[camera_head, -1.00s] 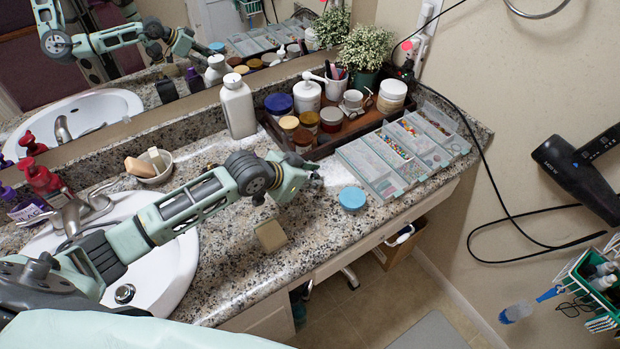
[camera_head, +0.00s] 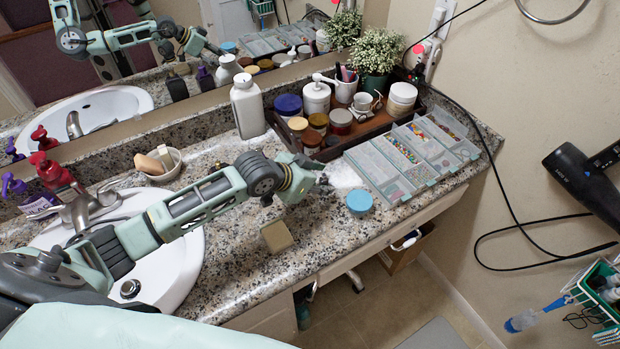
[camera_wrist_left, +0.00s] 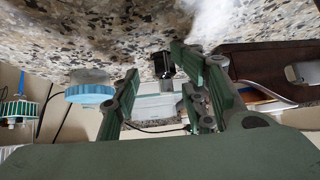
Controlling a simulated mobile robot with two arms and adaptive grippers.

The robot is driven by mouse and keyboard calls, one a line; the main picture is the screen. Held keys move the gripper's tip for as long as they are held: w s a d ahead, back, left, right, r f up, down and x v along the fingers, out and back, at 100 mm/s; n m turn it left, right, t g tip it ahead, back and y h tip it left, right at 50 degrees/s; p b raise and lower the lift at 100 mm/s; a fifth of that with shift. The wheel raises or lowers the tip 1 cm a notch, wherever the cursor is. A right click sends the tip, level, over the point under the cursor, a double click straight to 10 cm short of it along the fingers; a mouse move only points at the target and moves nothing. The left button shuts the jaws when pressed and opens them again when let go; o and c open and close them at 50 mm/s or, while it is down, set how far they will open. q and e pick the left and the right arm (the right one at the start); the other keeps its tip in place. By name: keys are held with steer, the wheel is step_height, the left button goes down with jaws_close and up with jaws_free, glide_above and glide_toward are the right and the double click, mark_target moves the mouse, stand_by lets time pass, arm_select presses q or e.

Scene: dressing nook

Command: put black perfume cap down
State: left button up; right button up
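The black perfume cap (camera_wrist_left: 163,65) is a small dark piece in the left wrist view, at the speckled granite counter (camera_wrist_left: 90,30), which fills the top of that picture. It appears to rest on the counter. My left gripper (camera_wrist_left: 154,66) has its two green fingers apart on either side of the cap, with a clear gap on the picture's left; contact at the other finger is unclear. In the head view my left gripper (camera_head: 318,172) is low over the counter, left of the clear organizer boxes. The cap is barely distinguishable there. My right gripper is not visible.
A blue-lidded jar (camera_head: 360,201) stands right of the gripper, and a tan block (camera_head: 276,236) nearer the front. A dark wooden tray (camera_head: 350,135) with jars and clear bead organizers (camera_head: 385,178) lie behind. A white bottle (camera_head: 247,106) stands behind my arm.

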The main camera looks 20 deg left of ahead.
arm_select(q)
steer(key=v, duration=1.2)
steer(key=shift+r, duration=0.2)
steer(key=shift+s+a, duration=0.1)
